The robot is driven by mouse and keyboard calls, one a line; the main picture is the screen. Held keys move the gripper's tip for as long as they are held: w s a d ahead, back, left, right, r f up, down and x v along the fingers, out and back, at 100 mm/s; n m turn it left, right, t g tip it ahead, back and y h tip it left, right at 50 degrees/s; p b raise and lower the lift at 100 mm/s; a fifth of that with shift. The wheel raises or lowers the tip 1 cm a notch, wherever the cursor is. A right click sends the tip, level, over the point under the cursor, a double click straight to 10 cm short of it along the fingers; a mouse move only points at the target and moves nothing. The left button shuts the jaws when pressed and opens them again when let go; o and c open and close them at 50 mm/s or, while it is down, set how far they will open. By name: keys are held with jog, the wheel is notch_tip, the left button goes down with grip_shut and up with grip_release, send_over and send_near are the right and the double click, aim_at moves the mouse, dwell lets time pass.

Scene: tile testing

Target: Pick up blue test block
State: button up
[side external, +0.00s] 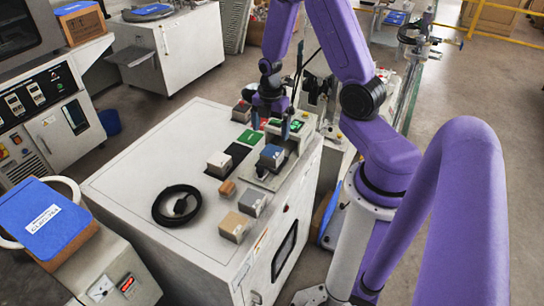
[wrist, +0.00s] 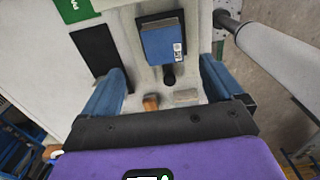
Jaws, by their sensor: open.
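The blue test block (side external: 271,155) has a blue top and sits on a light grey plate on the white cabinet, near its right edge. In the wrist view the blue block (wrist: 160,42) shows a small white printed label and lies ahead of my fingers, near the middle. My gripper (side external: 270,122) is open and empty, above and behind the block in the side view. In the wrist view its two blue fingers (wrist: 161,72) are spread wide, with the block beyond the gap between them. I see no contact with the block.
On the cabinet top (side external: 130,184) are a pale block (side external: 219,163), a grey block (side external: 253,203), a tan block (side external: 235,226), a small wooden piece (side external: 227,188) and a coiled black cable (side external: 163,213). A green patch (side external: 249,137) lies behind. The cabinet's left part is clear.

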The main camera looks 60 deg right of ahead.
aim_at(272, 151)
jog(key=shift+f, duration=2.35)
jog(key=shift+s+f, duration=0.15)
jog(key=shift+f, duration=1.2)
jog(key=shift+s+f, duration=0.15)
jog(key=shift+f, duration=1.15)
jog(key=shift+c, duration=0.3)
jog(key=c, duration=1.4)
jog(key=shift+r, duration=0.1)
